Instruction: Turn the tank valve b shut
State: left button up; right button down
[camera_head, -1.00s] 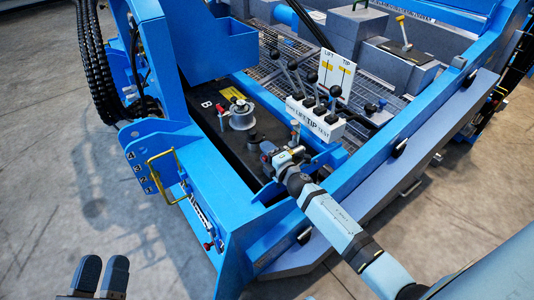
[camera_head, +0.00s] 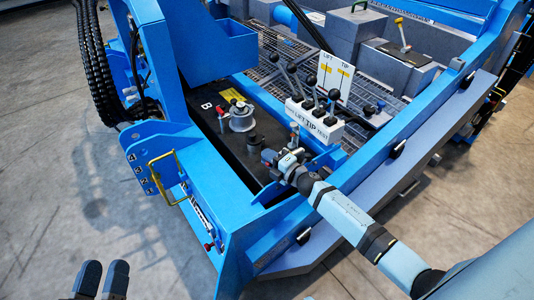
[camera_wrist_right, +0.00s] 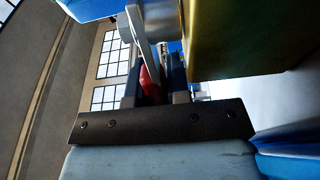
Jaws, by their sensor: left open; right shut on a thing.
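A dark tank top (camera_head: 232,150) carries a white letter B (camera_head: 207,106) inside the blue frame. My right gripper (camera_head: 268,157) is low at the near right end of this tank top. In the right wrist view, its fingers (camera_wrist_right: 155,88) are shut on a red handle (camera_wrist_right: 150,84), with a pale flat plate (camera_wrist_right: 141,35) just beyond it. The valve body is mostly hidden by the gripper in the head view. My left gripper (camera_head: 101,280) is open and empty at the bottom left, over the floor, away from the frame.
A silver round cap (camera_head: 241,118) and a small red part (camera_head: 222,112) stand on the tank top. A white lever block (camera_head: 315,122) with black-knobbed levers is right behind my right gripper. Blue frame walls (camera_head: 205,175) surround the tank; a yellow handle (camera_head: 163,178) sticks out left.

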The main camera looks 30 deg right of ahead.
jog(key=shift+s+d+n+g+y, duration=0.1)
jog(key=shift+s+n+g+y, duration=0.2)
jog(key=shift+n+y, duration=0.2)
jog(key=shift+s+n+g+y, duration=0.15)
jog(key=shift+n+g+y, duration=0.2)
jog(key=shift+y, duration=0.25)
jog(key=shift+s+d+n+g+y, duration=0.15)
jog(key=shift+s+n+g+y, duration=0.25)
jog(key=shift+n+y, duration=0.45)
jog(key=shift+s+d+n+g+y, duration=0.1)
jog(key=shift+s+n+g+y, duration=0.25)
jog(key=shift+n+g+y, duration=0.45)
pick_arm(q)
jog(key=shift+f, duration=0.45)
pick_arm(e)
jog(key=shift+s+g+y, duration=0.2)
jog(key=shift+g+y, duration=0.15)
jog(key=shift+y, duration=0.3)
jog(key=c, duration=1.1)
grip_release()
jog(key=shift+d, duration=0.1)
